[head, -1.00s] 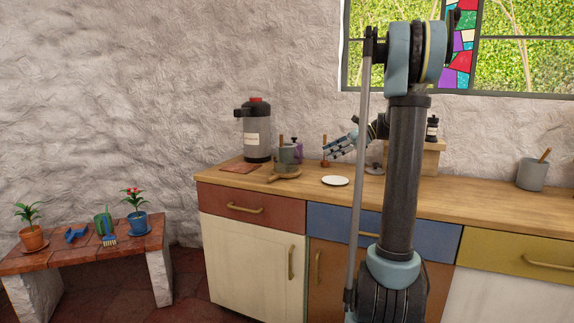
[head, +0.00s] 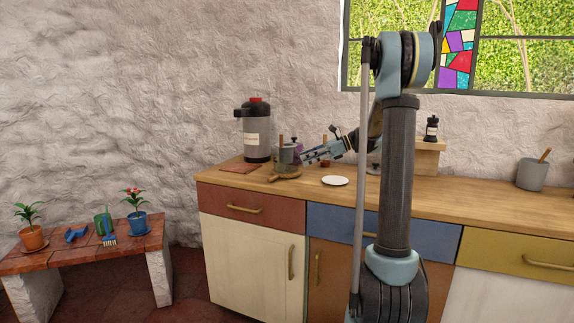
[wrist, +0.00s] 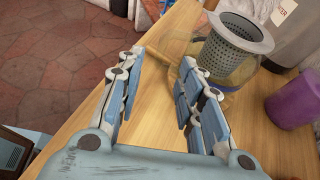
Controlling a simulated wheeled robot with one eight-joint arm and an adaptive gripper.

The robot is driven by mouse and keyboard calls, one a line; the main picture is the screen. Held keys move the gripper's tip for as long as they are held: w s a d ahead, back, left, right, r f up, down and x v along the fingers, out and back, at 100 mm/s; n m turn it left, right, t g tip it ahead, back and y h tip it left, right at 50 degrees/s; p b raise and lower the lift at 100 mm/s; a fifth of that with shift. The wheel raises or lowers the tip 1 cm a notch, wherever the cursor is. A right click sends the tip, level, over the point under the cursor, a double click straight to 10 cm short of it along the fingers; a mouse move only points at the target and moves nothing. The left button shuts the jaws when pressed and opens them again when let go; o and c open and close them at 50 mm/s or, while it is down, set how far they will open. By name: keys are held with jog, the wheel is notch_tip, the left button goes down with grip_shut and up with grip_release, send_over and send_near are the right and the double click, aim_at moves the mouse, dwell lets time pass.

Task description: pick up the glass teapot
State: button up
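The glass teapot (wrist: 242,74) has a clear yellowish body, a grey perforated strainer standing in its top and a wooden handle (wrist: 166,56). In the wrist view it is at the top, right of centre. In the head view the teapot (head: 287,170) stands at the left part of the counter. My gripper (wrist: 163,64) is open and empty. The handle points into the gap between its fingertips, and the right finger overlaps the body in the picture. Whether it touches cannot be told. In the head view my gripper (head: 306,157) is just right of the teapot.
A purple canister (wrist: 294,102) stands close right of the teapot. A tall drink dispenser (head: 257,135) is behind it. A white saucer (head: 335,180) lies to the right near the counter front.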

aim_at(286, 158)
jog(key=shift+x, duration=3.2)
jog(key=shift+f, duration=0.15)
grip_shut()
